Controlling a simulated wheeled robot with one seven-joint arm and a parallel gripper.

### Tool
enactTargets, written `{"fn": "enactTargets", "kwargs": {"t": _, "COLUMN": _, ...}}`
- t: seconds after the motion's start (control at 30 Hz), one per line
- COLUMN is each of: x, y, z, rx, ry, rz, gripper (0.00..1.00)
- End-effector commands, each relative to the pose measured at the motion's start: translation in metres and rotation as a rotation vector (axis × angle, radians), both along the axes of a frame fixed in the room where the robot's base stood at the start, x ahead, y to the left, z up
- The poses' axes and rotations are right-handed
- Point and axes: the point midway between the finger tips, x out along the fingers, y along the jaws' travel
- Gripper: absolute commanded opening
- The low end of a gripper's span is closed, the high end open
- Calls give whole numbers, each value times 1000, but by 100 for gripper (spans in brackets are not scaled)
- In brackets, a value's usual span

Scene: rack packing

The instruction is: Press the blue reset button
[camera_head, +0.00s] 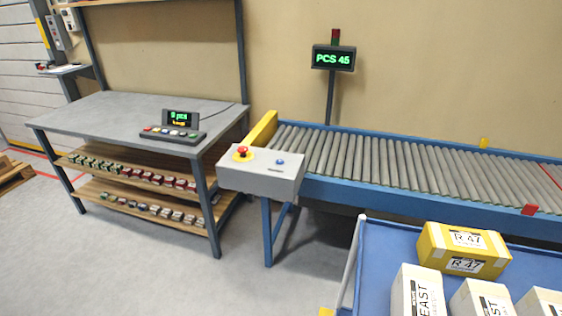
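The blue button (280,162) is a small round knob on the right part of a grey control box (262,184). The box is fixed at the left end of the roller conveyor. A red mushroom button (242,151) on a yellow base sits to its left on the same box top. Nothing touches or covers the blue button. My gripper is not in view.
The blue-framed roller conveyor (335,192) runs right from the box. A blue cart (385,250) with a yellow carton (464,250) and several white cartons stands at front right. A grey workbench (98,112) stands left. Floor in front of the bench is clear.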

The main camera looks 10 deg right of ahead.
Motion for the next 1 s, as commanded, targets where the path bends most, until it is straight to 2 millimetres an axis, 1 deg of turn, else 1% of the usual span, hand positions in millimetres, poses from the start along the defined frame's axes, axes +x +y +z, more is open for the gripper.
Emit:
{"fn": "enactTargets", "kwargs": {"t": 0.03, "x": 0, "y": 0, "z": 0, "rx": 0, "ry": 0, "rz": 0, "gripper": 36}}
{"fn": "enactTargets", "kwargs": {"t": 0.1, "x": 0, "y": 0, "z": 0, "rx": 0, "ry": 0, "rz": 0, "gripper": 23}}
{"fn": "enactTargets", "kwargs": {"t": 0.17, "x": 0, "y": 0, "z": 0, "rx": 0, "ry": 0, "rz": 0, "gripper": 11}}
{"fn": "enactTargets", "kwargs": {"t": 0.2, "x": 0, "y": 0, "z": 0, "rx": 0, "ry": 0, "rz": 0, "gripper": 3}}
{"fn": "enactTargets", "kwargs": {"t": 0.23, "x": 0, "y": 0, "z": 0, "rx": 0, "ry": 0, "rz": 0, "gripper": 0}}
{"fn": "enactTargets", "kwargs": {"t": 1.0, "x": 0, "y": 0, "z": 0, "rx": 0, "ry": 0, "rz": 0, "gripper": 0}}
